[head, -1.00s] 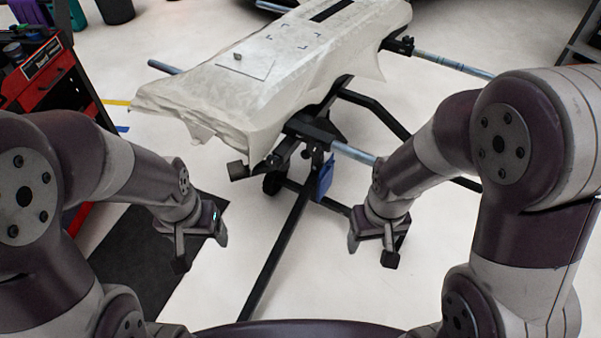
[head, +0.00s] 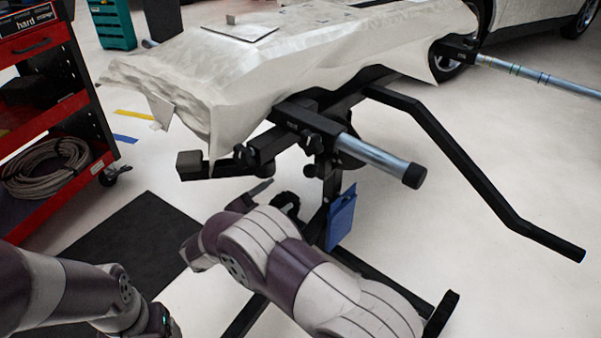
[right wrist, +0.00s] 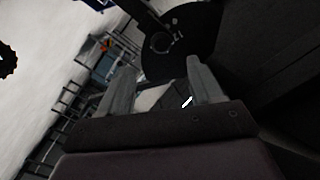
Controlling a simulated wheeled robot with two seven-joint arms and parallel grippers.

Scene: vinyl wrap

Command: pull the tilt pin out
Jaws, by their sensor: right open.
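The stand (head: 318,118) carries a long panel under a pale drape (head: 240,75). Dark brackets and small knobs (head: 314,170) sit under its near end; I cannot tell which of them is the tilt pin. My right gripper (head: 258,190) is below these brackets, partly hidden by my own forearm. In the right wrist view its two fingers (right wrist: 157,72) stand apart with nothing seen held between them. A black disc with a round opening (right wrist: 185,45) lies beyond the fingertips. My left gripper (head: 162,322) is at the bottom edge, mostly cut off.
A blue plate (head: 341,220) hangs on the stand's post. A capped metal tube (head: 385,163) and a bent black bar (head: 470,170) stick out to the right. A red tool cart (head: 50,110) stands left. A dark mat (head: 125,250) lies on the floor. Floor at right is clear.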

